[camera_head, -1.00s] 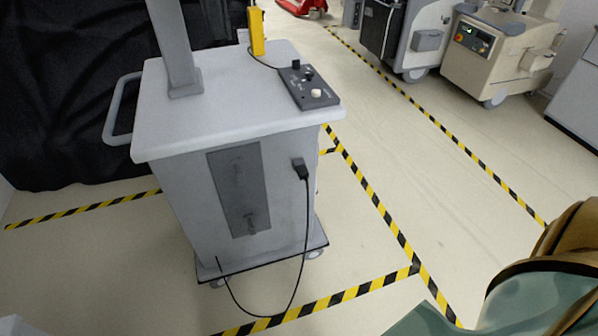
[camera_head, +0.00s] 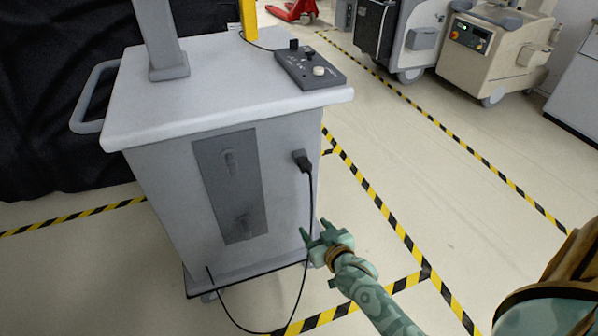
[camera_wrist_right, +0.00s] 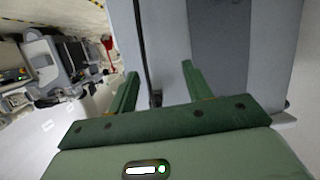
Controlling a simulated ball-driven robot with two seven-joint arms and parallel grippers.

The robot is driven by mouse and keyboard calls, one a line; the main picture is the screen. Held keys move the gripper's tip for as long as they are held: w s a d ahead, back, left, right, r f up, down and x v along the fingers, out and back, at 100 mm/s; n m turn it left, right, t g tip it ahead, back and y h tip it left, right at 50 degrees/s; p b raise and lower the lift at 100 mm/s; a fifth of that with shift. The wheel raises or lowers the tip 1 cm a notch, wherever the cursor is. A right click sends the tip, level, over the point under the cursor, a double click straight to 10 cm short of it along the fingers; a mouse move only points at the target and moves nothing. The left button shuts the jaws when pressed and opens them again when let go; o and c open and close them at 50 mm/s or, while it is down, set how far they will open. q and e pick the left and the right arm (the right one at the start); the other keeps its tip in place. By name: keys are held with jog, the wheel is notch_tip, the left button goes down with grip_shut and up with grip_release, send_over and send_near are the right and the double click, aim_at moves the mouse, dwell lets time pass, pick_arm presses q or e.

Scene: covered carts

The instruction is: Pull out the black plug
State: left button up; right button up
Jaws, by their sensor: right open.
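The black plug (camera_head: 302,160) sits in the right part of the grey cart's front face, and its black cable (camera_head: 310,205) hangs down and loops to the lower left. The cart (camera_head: 165,165) has a dark panel with two handles beside the plug. My right gripper (camera_head: 314,232) is open, below the plug and close to the hanging cable. In the right wrist view its two green fingers (camera_wrist_right: 158,85) are apart with the cart face beyond them; a small dark piece, perhaps the plug, shows between them near the palm. My left gripper is not in view.
A control box (camera_head: 310,68) with knobs and a yellow device (camera_head: 248,18) are on the cart top. A grey post rises from it. Other machines (camera_head: 490,45) stand at the back right. Striped tape marks the floor, which is clear to the right.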

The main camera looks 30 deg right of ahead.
aim_at(308, 170)
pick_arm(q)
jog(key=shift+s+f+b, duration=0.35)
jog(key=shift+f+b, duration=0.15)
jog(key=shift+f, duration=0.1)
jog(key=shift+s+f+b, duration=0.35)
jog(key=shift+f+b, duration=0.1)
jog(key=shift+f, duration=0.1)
pick_arm(e)
jog(key=w+d+r+m+t+h, duration=0.1)
jog(key=w+d+r+t+h, duration=0.1)
jog(key=r, duration=0.7)
jog(key=shift+w+d+r+t, duration=0.45)
jog(key=shift+w+d, duration=0.4)
jog(key=shift+w, duration=0.3)
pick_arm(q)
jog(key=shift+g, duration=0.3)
pick_arm(e)
jog(key=shift+w+f, duration=0.1)
